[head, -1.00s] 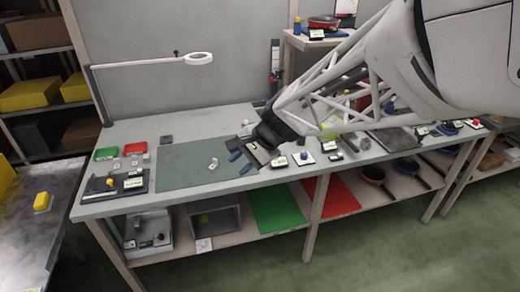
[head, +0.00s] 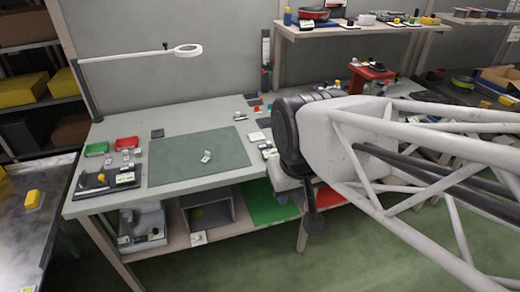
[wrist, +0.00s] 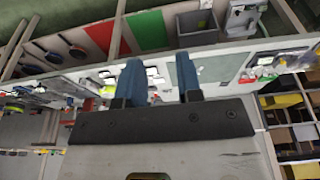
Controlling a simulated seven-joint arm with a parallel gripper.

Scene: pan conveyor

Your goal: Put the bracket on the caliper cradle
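A small pale metal piece, which looks like the bracket (head: 206,157), lies on the grey-green mat (head: 170,174) in the head view. A dark stand (head: 92,186) with a label and a small orange-yellow part is at the bench's left end; it may be the caliper cradle, but I cannot tell for sure. My gripper (wrist: 162,80) shows two blue fingers spread apart with nothing between them in the wrist view. It is clear of the bench and well to the right of the bracket. In the head view its fingers are not clearly visible behind my wrist.
A green bin (head: 97,149) and a red bin (head: 126,144) stand behind the dark stand. A magnifier lamp (head: 187,50) reaches over the bench's back. The mat around the bracket is clear.

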